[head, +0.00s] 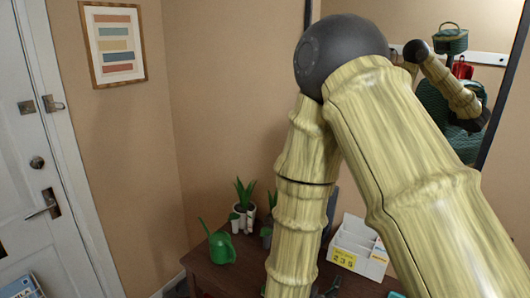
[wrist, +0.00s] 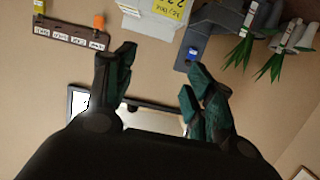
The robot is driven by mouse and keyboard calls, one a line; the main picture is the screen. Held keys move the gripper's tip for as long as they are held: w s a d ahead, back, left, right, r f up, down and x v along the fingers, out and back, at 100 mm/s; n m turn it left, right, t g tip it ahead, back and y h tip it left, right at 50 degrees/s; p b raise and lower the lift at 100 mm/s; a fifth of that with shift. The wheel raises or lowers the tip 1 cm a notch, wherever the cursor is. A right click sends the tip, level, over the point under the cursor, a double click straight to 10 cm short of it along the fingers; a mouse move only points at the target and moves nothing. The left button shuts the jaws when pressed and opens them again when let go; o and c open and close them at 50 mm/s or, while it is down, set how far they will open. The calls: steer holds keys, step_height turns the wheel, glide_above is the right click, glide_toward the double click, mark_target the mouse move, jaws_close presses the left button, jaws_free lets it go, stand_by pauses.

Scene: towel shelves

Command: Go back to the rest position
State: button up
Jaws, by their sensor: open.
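My gripper (wrist: 158,92) shows in the wrist view with its dark green fingers spread apart and nothing between them. In the head view my bent arm crosses the middle and right of the picture, and the gripper itself is hidden or too unclear to make out there. The wrist view is turned, with the table things along its top edge.
A table (head: 205,272) holds a green watering can (head: 220,246), potted plants (head: 243,212) and a white organizer box (head: 358,246). A white door (head: 35,150) stands at the left. A framed picture (head: 113,44) hangs on the wall. A mirror (head: 425,50) is behind my arm.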

steer(key=w+d+f+g+y, duration=0.1)
steer(key=d+f+y, duration=0.1)
steer(key=d+f, duration=0.4)
steer(key=s+a+f+n+g+y, duration=0.1)
steer(key=s+f+n+g+y, duration=0.15)
steer(key=f, duration=0.45)
steer(key=s+a+f+n+g+y, duration=0.1)
steer(key=s+f, duration=0.2)
steer(key=f, duration=0.4)
steer(key=s+d+f+n+g+y, duration=0.1)
steer(key=s+d+f+g, duration=0.25)
steer(key=s+f, duration=0.55)
steer(key=s+d+f+n+g+y, duration=0.1)
steer(key=s+d+f+g+y, duration=0.25)
steer(key=s, duration=0.95)
step_height(320, 180, down, 8)
steer(key=g+h+b, duration=0.1)
steer(key=b, duration=0.5)
steer(key=shift+s+r+h, duration=0.15)
steer(key=shift+h, duration=0.25)
steer(key=shift+a+n, duration=0.1)
steer(key=shift+n, duration=0.15)
steer(key=shift+r, duration=0.25)
